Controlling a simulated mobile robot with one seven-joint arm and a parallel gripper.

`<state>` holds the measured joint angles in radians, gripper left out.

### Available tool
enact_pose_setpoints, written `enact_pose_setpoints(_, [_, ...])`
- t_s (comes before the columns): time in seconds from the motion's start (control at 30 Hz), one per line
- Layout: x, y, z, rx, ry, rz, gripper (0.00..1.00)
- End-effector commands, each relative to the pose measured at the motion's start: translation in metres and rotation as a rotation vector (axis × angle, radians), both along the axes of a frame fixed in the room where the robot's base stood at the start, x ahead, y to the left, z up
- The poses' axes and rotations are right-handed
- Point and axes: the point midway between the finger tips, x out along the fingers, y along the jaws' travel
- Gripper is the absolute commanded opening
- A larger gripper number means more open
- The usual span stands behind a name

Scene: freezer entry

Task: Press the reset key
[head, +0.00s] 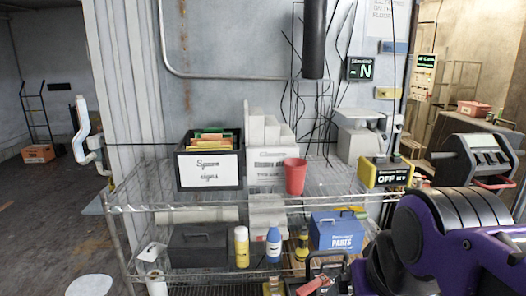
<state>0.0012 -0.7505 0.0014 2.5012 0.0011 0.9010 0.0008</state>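No key marked reset can be read in the head view. A yellow and black box (385,173) with a display reading OFF sits at the right end of the wire rack's upper shelf. A dark wall display (360,68) with a green N hangs above it. A dark machine with a grey panel (485,150) stands at the right; its small keys are too small to read. My purple and black arm fills the lower right, in front of the rack. My gripper's fingers do not show.
The wire rack (140,208) holds a black box of signs (209,168), a red cup (295,176), a grey scale-like device (358,136), and below, bottles and a blue box (337,232). A white pipe (82,130) stands left. The floor at left is mostly open.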

Motion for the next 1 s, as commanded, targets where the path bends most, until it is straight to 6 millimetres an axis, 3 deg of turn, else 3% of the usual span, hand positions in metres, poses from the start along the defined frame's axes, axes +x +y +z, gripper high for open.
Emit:
enact_pose_setpoints(0.03, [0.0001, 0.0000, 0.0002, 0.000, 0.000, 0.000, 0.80])
enact_pose_setpoints(0.4, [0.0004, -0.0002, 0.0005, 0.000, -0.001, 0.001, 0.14])
enact_pose_setpoints(0.5, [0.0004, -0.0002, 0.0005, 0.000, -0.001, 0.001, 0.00])
enact_pose_setpoints(1.0, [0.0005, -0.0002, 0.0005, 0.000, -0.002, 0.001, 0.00])
